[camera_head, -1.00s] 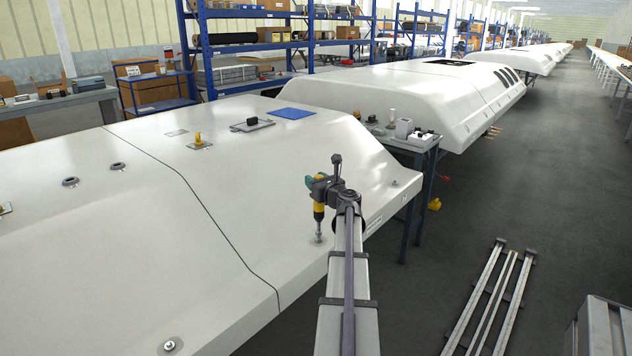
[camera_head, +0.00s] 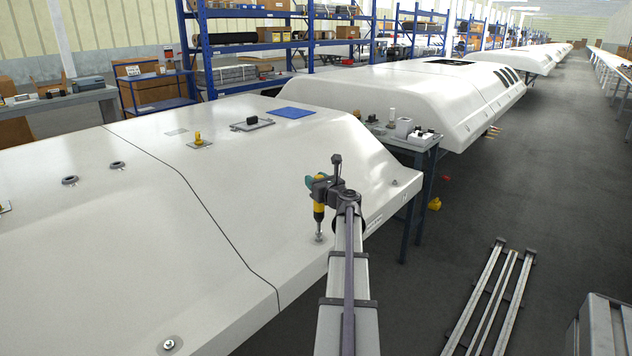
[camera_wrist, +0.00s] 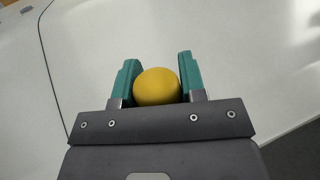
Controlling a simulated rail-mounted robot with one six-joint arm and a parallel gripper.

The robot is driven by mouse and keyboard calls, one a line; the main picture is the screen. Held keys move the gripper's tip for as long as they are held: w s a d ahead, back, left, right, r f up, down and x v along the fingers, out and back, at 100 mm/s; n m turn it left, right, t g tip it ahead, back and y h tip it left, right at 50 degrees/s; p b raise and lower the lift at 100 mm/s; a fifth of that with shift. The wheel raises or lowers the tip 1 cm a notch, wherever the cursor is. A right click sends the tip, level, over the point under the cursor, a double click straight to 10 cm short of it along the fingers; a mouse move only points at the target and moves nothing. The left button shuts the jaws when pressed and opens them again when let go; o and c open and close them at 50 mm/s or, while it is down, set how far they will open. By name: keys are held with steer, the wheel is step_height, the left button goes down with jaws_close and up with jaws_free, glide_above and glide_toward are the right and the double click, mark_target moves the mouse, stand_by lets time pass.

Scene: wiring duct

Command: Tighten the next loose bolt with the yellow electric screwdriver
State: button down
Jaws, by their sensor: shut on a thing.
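The yellow electric screwdriver (camera_head: 318,212) stands upright at the near right edge of the large white housing (camera_head: 240,190). Its lower end is at a bolt (camera_head: 318,237) on the housing; whether it touches the bolt head is too small to tell. My gripper (camera_head: 314,184) is shut on the screwdriver's upper part. In the wrist view the teal fingers (camera_wrist: 157,78) stand on both sides of the round yellow top (camera_wrist: 157,87); the bolt below is hidden there. Another bolt (camera_head: 169,344) with a washer sits at the near left, and one more (camera_head: 394,183) at the right corner.
A blue mat (camera_head: 292,113), a plate with a black knob (camera_head: 252,123) and a yellow fitting (camera_head: 198,139) lie on the housing's far part. A small table (camera_head: 410,145) with parts stands behind the right end. Metal rails (camera_head: 490,305) lie on the floor at right.

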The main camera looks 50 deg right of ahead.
steer(key=shift+f+b, duration=0.7)
steer(key=shift+f, duration=0.05)
stand_by(1.8)
steer(key=shift+r, duration=0.1)
step_height(320, 180, up, 6)
steer(key=p, duration=0.6)
